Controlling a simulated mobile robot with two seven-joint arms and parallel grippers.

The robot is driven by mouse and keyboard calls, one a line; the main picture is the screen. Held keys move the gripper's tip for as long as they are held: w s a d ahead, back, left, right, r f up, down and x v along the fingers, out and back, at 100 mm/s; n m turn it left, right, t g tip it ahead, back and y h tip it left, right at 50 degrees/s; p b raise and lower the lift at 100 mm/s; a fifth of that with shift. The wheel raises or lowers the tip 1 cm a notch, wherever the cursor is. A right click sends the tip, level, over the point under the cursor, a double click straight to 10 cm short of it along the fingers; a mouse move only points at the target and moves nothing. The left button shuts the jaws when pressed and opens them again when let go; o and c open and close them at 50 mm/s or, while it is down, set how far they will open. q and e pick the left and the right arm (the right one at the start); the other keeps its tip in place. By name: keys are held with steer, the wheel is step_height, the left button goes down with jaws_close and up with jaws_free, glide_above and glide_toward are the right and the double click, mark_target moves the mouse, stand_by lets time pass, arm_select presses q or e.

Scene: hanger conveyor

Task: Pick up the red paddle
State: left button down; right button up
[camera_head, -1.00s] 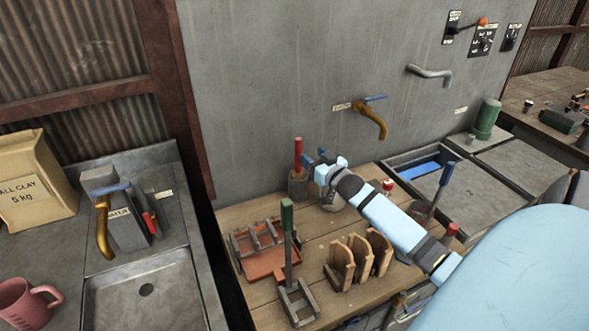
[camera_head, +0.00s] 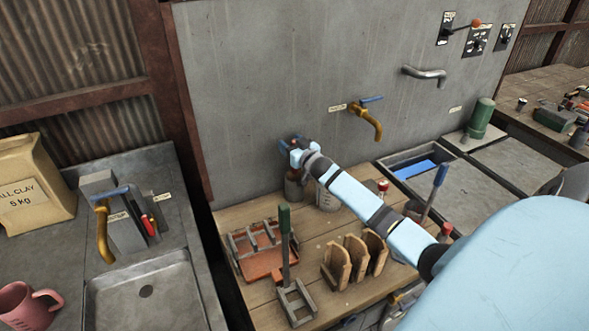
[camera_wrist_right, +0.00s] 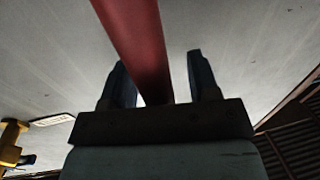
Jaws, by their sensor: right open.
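The red paddle's handle (camera_wrist_right: 140,45) runs between the two open fingers of my right gripper (camera_wrist_right: 158,80) in the right wrist view. It is not clamped, with a gap on each side. In the head view my right gripper (camera_head: 289,142) is at the back left of the wooden table, above a dark round holder (camera_head: 293,186). The gripper hides most of the red paddle there. The paddle's lower end is hidden in the holder. My left gripper is not in view.
A green-handled tool (camera_head: 284,222) stands in a metal frame. The grey wall (camera_head: 260,90) with a brass tap (camera_head: 370,122) rises close behind.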

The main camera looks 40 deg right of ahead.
steer(key=c, duration=1)
